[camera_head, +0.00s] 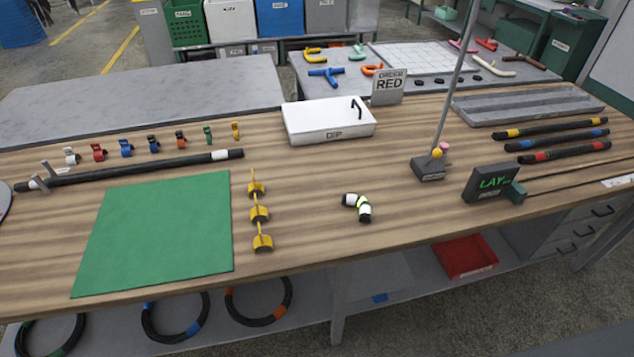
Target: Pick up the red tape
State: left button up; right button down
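A small red ring-like piece (99,152) stands in a row of similar coloured pieces at the back left of the wooden table (300,235). It looks like a clip or small roll; I cannot tell which. A black hose with a red band (565,153) lies at the right, in front of hoses with blue and yellow bands; the band may be tape. Neither of my grippers shows in the head view.
A long black hose (130,170) lies before the coloured row. A green mat (160,235), yellow holders (260,214), a white DIP tray (328,120), a black-and-white elbow (358,206), a pole stand (428,168) and a LAY sign (490,183) occupy the table. Its front middle is clear.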

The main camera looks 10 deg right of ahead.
aim_at(98, 153)
jog(key=j+z, duration=0.1)
jog(key=j, duration=0.35)
jog(key=k+j+z, duration=0.15)
jog(key=j, duration=0.35)
jog(key=j+z, duration=0.1)
jog(key=j, duration=0.35)
jog(key=k+j+z, duration=0.1)
jog(key=j, duration=0.35)
jog(key=k+j+z, duration=0.1)
jog(key=j, duration=0.35)
jog(key=k+j+z, duration=0.15)
jog(key=j, duration=0.3)
jog(key=k+j+z, duration=0.1)
jog(key=j, duration=0.3)
jog(key=k+j+z, duration=0.1)
jog(key=k+j, duration=0.2)
jog(key=j, duration=0.1)
